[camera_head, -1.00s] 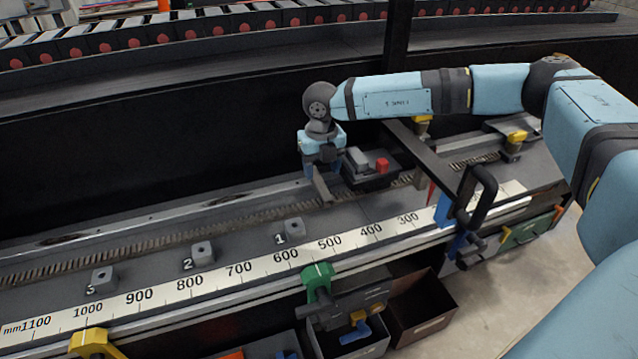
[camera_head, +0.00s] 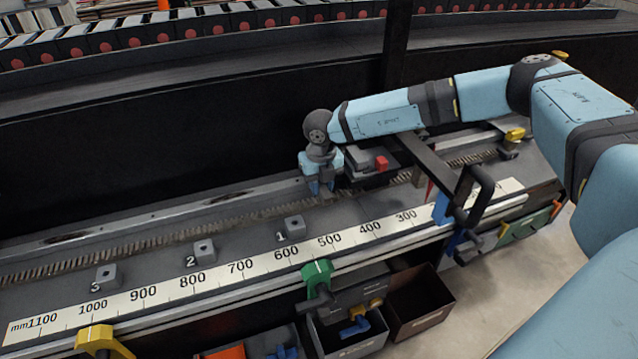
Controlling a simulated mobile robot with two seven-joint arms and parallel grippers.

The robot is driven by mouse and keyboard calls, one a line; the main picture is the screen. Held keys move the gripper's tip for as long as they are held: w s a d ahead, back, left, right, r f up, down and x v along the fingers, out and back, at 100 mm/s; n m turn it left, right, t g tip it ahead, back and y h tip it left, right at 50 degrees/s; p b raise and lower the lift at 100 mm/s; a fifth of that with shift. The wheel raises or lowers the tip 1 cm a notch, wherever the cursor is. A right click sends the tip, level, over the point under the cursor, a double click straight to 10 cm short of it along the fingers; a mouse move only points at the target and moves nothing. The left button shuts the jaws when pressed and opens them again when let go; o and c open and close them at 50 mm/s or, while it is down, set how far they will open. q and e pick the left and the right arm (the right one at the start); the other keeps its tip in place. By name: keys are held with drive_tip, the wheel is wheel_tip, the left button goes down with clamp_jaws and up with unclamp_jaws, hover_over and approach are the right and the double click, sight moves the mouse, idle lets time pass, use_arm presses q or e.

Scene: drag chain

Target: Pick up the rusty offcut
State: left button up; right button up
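My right gripper (camera_head: 321,190) points down over the dark bench, close to the toothed chain strip and left of the black clamp unit with a red block. I cannot make out the offcut clearly elsewhere. Whether the fingers are closed on anything is not clear. My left gripper is not in view.
A white ruler strip (camera_head: 244,266) runs along the bench front. Grey blocks numbered 1 (camera_head: 294,227), 2 (camera_head: 204,252) and 3 (camera_head: 107,277) stand behind it. A black bar with a handle (camera_head: 479,195) crosses the bench at right. Open bins (camera_head: 418,322) hang below.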

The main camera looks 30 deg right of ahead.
clamp_jaws()
